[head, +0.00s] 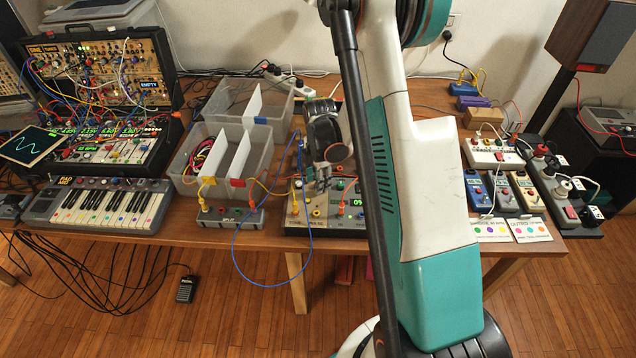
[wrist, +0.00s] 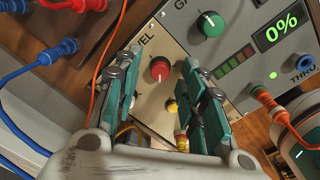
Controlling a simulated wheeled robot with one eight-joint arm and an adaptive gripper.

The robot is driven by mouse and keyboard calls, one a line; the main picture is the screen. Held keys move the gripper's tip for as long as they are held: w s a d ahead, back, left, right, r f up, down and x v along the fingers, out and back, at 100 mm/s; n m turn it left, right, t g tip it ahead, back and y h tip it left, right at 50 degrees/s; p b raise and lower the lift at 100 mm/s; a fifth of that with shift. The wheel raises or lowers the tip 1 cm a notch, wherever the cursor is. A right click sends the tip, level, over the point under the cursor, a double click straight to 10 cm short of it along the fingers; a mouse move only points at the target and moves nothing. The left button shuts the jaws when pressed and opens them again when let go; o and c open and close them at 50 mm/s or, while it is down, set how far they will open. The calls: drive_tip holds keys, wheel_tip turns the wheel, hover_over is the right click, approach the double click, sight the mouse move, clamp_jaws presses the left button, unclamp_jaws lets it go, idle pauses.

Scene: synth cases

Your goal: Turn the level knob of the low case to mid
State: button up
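In the wrist view, a red round knob (wrist: 160,69) sits on a cream panel (wrist: 148,103), beside a partly hidden label ending in "VEL". A light mark shows on the knob, but its exact setting is hard to read. My gripper (wrist: 160,62) is open, one finger on each side of the red knob in the picture. I see no clear contact, and I cannot tell the gap in depth. In the head view, my gripper (head: 323,182) points down over the low case (head: 296,222), and hides part of its top.
Beside the red knob are a green knob (wrist: 211,24), a bar meter and a display (wrist: 275,33) reading 0%. Yellow plugs (wrist: 180,138) and an orange cable (wrist: 108,50) are close to my fingers. A blue cable (head: 236,250) hangs over the table edge.

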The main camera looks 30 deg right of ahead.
drive_tip(key=shift+f, duration=0.35)
drive_tip(key=shift+c, duration=0.6)
clamp_jaws()
